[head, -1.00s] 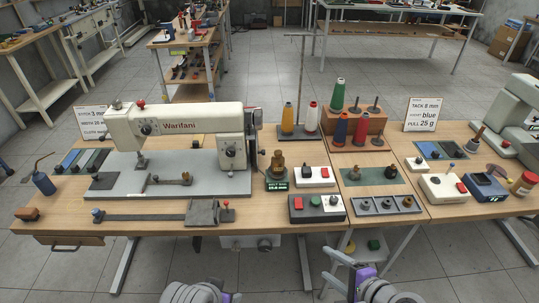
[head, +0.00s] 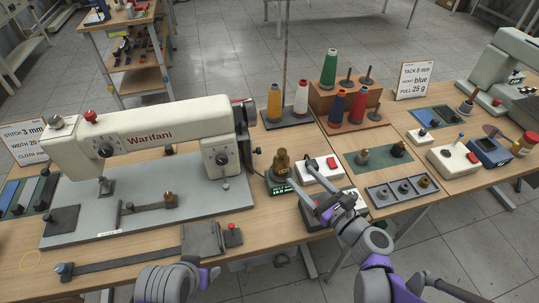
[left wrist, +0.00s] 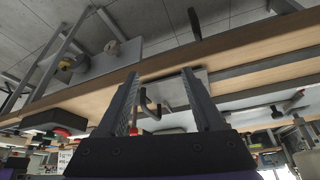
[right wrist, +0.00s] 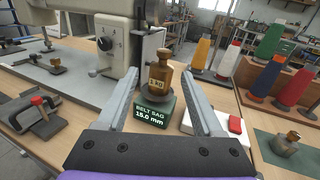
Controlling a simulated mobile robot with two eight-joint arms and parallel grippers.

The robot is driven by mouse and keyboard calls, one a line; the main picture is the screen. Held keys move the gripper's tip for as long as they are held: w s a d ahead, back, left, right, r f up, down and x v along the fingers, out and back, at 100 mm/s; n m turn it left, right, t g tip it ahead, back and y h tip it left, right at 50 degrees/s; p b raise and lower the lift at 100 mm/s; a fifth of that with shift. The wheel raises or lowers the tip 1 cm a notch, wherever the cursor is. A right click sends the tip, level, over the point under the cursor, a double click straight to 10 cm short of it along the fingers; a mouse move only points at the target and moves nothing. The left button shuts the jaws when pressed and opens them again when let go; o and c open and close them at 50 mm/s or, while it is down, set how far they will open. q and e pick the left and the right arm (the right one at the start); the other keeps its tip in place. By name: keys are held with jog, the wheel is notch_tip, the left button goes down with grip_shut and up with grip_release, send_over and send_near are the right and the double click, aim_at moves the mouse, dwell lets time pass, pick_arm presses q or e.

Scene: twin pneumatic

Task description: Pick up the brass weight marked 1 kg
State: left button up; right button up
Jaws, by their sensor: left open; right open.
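The brass weight (head: 281,165) stands upright on a dark pan over a green block reading BELT SAG 15.0 mm (right wrist: 153,116). In the right wrist view the weight (right wrist: 159,79) bears a label that looks like 1 KG. My right gripper (head: 312,175) is open and empty, just right of and nearer than the weight. In the right wrist view its fingers (right wrist: 160,88) stand on either side of the weight, apart from it.
The sewing machine (head: 160,130) stands left of the weight. A white box with a red switch (head: 320,170) stands close right. Thread cones (head: 301,97) stand behind. Smaller weights (head: 363,156) sit on a green mat and a grey tray (head: 378,200) lies farther right.

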aim_at(285, 155)
jog(key=shift+m, duration=0.3)
jog(key=x, duration=1.1)
jog(key=shift+w+d+r, duration=0.2)
jog(key=shift+w+r, duration=0.05)
jog(key=shift+w, duration=0.1)
jog(key=shift+c, duration=0.2)
grip_shut()
